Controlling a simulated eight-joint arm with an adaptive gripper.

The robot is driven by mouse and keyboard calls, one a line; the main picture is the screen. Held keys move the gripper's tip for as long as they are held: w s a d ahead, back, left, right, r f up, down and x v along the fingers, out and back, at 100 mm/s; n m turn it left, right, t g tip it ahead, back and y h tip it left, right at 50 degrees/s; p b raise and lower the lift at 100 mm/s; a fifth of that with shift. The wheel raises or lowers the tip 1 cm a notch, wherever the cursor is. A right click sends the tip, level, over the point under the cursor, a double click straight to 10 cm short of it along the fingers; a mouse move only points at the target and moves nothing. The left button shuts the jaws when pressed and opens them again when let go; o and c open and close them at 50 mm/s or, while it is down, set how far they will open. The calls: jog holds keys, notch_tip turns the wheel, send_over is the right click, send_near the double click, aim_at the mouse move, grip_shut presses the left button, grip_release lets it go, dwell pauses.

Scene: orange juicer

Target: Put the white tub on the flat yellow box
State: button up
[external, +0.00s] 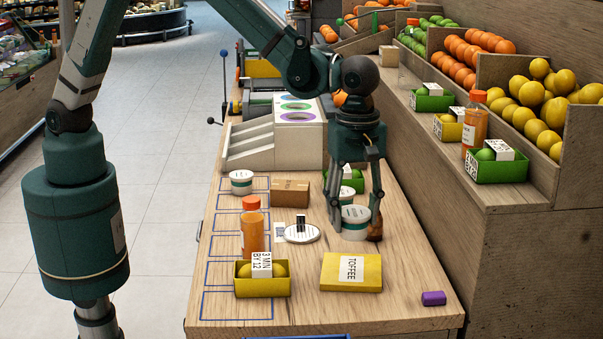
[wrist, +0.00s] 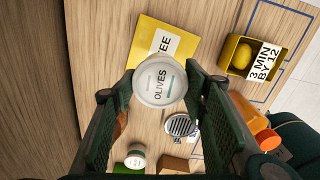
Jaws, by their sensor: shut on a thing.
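A white tub (external: 355,222) with a green band stands between the fingers of my gripper (external: 356,228). In the wrist view the tub (wrist: 160,80) shows its lid, labelled OLIVES, with a finger on each side. My gripper (wrist: 160,84) is shut on it. I cannot tell whether the tub touches the table. The flat yellow box (external: 351,272) labelled TOFFEE lies in front of the tub, apart from it in the external view. In the wrist view the tub covers part of the yellow box (wrist: 178,40). A second white tub (external: 241,182) stands at the left.
An orange bottle (external: 252,232), a yellow crate (external: 263,285) of lemons and a round white disc (external: 301,233) stand left of the box. A purple block (external: 433,298) lies to its right. A brown object (external: 375,229) is close beside my gripper. A brown carton (external: 290,193) is behind.

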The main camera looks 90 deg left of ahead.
aim_at(354, 211)
jog(key=shift+f, duration=2.25)
jog(key=shift+f, duration=1.85)
jog(key=shift+f+b, duration=0.2)
jog(key=shift+b, duration=0.15)
jog(key=o, duration=1)
jog(key=shift+r, duration=0.2)
jog(key=shift+r+p, duration=0.45)
jog(key=shift+r, duration=5.55)
